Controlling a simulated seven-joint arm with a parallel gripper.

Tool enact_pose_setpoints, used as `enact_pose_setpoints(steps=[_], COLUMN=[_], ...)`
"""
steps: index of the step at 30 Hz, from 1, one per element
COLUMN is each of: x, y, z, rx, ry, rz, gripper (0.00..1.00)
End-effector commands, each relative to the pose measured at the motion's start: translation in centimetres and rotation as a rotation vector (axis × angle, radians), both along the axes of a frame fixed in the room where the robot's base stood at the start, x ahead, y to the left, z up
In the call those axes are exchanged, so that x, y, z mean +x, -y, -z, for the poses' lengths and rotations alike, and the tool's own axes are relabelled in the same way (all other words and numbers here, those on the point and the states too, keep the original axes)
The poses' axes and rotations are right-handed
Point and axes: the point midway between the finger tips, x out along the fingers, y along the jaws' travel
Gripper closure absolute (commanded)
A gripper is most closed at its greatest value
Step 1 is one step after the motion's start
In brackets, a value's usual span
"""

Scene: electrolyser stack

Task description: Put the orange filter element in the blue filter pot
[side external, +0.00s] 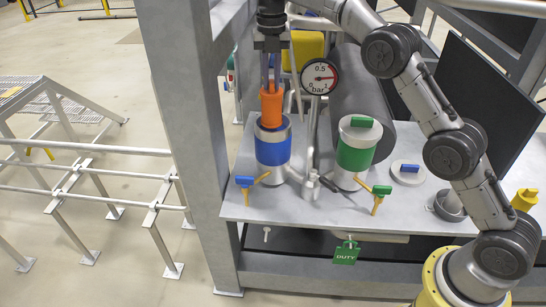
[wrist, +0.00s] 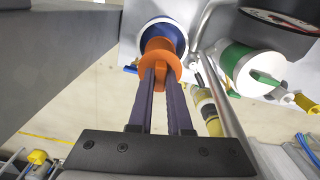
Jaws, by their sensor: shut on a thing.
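The orange filter element (side external: 272,106) is upright, held in my gripper (side external: 271,82), whose fingers are shut on its top. Its lower end is at the open mouth of the blue filter pot (side external: 273,148), the silver pot with a blue band. In the side view the lower end is hidden behind the front rim, so it seems to be partly inside. In the wrist view the orange filter element (wrist: 160,60) lies over the mouth of the blue filter pot (wrist: 163,30), with the gripper fingers (wrist: 161,88) on its handle. I cannot tell how deep it is.
A green-banded pot (side external: 356,148) with its lid on stands to the right. A pressure gauge (side external: 319,77) and pipes are just behind. A loose lid with a blue handle (side external: 407,170) lies on the grey bench (side external: 320,207). A thick grey post (side external: 190,130) stands close on the left.

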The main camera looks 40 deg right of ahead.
Motion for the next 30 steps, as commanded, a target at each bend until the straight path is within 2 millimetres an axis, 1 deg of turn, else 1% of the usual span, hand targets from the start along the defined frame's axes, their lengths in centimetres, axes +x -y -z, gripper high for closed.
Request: enact_pose_setpoints(steps=[6,12,14,18,23,30], x=[0.3,0.4,0.4,0.4,0.4,0.4], y=[0.6,0.8,0.8,0.9,0.9,0.8], z=[3.0,4.8,5.5,7.6,9.1,12.2], rx=[0.0,-0.001,0.0,-0.001,0.0,0.0], ry=[-0.001,-0.001,-0.001,-0.003,0.0,-0.001], rz=[0.098,0.159,0.166,0.17,0.17,0.169], gripper=[1.0,1.0,1.0,1.0,1.0,1.0])
